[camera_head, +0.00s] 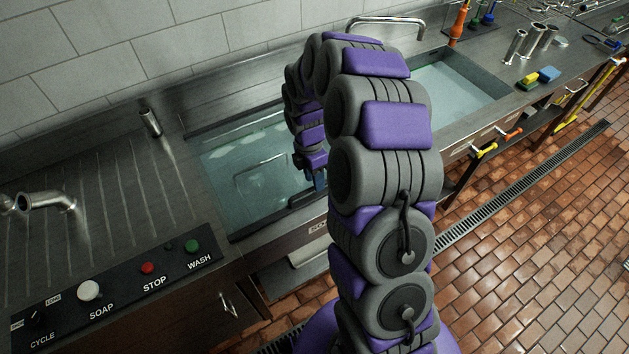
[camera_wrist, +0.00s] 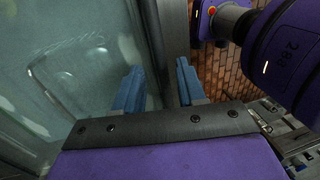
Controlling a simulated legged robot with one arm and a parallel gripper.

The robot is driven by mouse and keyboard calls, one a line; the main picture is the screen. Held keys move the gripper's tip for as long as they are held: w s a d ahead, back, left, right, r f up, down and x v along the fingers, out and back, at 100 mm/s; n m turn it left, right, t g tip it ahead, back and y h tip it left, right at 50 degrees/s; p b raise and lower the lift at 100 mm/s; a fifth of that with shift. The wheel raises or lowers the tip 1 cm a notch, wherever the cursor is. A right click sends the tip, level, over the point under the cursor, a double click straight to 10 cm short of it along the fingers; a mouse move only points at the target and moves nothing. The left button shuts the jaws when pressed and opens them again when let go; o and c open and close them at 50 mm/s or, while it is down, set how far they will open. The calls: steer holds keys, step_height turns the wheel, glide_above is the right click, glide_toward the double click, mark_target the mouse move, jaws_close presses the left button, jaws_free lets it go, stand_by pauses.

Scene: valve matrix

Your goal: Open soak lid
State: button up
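The soak basin shows in the head view left of my arm, its steel rim (camera_head: 215,212) framing a pale, glassy surface (camera_head: 235,180). I cannot tell lid from water there. A partly hidden label that seems to start "SO" (camera_head: 318,229) is on its front. My gripper (camera_head: 318,182) is over the basin's front right edge, mostly hidden by my arm. In the wrist view, my gripper's two blue fingers (camera_wrist: 159,92) are apart with nothing held between them. The left finger overlaps the glassy surface (camera_wrist: 100,30), the right one the steel front rim (camera_wrist: 172,40). Contact cannot be told.
A control panel (camera_head: 125,283) with soap, stop and wash buttons is at lower left. A faucet (camera_head: 385,22) stands behind a second water-filled basin (camera_head: 450,90) to the right. Steel cups (camera_head: 530,42) and sponges (camera_head: 540,77) lie beyond. The tiled floor (camera_head: 520,240) in front is open.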

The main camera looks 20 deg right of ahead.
steer(key=shift+s+f, duration=0.2)
steer(key=shift+f, duration=0.4)
steer(key=shift+c, duration=0.5)
jaws_close()
